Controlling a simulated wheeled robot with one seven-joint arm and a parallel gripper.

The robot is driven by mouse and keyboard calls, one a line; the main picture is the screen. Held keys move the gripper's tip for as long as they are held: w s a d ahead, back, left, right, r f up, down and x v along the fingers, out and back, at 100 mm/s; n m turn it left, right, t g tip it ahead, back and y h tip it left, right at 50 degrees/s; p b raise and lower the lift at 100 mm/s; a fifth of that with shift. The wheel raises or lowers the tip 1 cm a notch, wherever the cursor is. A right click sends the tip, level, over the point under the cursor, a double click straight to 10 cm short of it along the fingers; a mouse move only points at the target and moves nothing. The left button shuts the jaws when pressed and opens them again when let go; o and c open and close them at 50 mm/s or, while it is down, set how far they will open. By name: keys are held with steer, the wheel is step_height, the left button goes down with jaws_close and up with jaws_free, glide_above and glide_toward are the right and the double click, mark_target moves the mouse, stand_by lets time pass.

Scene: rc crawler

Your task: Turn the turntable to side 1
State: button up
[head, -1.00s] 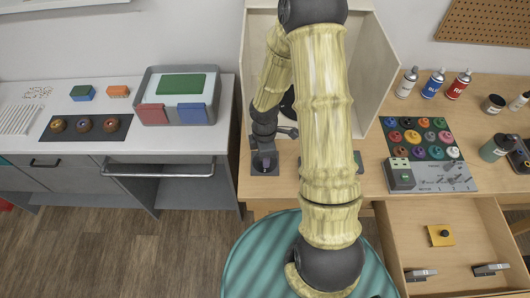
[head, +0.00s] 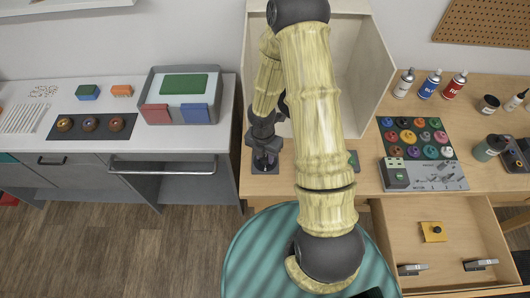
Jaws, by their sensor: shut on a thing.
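My gripper (head: 265,160) is at the front left of the wooden workbench, just outside the pale booth. It points down over a small dark square base (head: 258,168) and is shut on a small part there. That part is mostly covered by the fingers, with a slight purple tint between them, so I cannot tell its shape. The pale booth (head: 348,60) stands open behind my arm. A dark form (head: 282,104) shows in it beside my arm. I cannot tell whether it is the turntable, and no side number is readable.
A colour board with several round pieces (head: 412,137) lies right of my arm. Spray cans (head: 430,84) stand behind it. An open drawer (head: 450,215) juts out at the front right. A tray (head: 180,95) stands on the white counter at left.

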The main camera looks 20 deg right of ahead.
steer(key=shift+w+n+p, duration=0.1)
steer(key=shift+n+p, duration=0.25)
steer(key=shift+n, duration=1.05)
steer(key=o, duration=1)
steer(key=shift+r, duration=0.15)
steer(key=r+p, duration=0.1)
steer(key=r, duration=0.4)
steer(key=r+p, duration=0.1)
steer(key=r, duration=0.5)
steer(key=r+p, duration=0.2)
steer(key=r, duration=0.4)
steer(key=shift+w+a, duration=0.15)
steer(key=shift+a, duration=0.25)
